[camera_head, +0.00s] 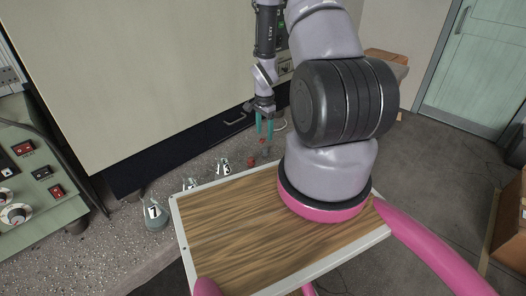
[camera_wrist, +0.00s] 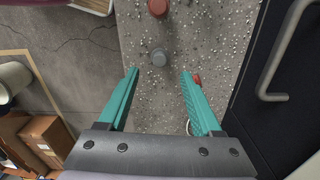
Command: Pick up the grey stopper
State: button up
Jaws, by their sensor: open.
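The grey stopper (camera_wrist: 159,58) stands on the speckled concrete bench in the wrist view, ahead of the fingertips and between their lines. In the head view it is small and hard to make out near the red pieces. My gripper (camera_wrist: 160,72) is open, its two teal fingers apart with nothing between them. In the head view my gripper (camera_head: 265,126) points down over the bench. The fingers do not appear to touch the stopper.
A dark red stopper (camera_wrist: 157,8) lies beyond the grey one. A small red thing (camera_wrist: 197,79) is by the right finger. Numbered flasks (camera_head: 155,216) line the bench at left. A handled dark panel (camera_wrist: 287,60) borders the bench.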

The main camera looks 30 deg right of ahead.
aim_at(266, 148)
jog(key=f, duration=0.8)
jog(key=shift+d, duration=0.3)
jog(key=shift+r, duration=0.1)
grip_shut()
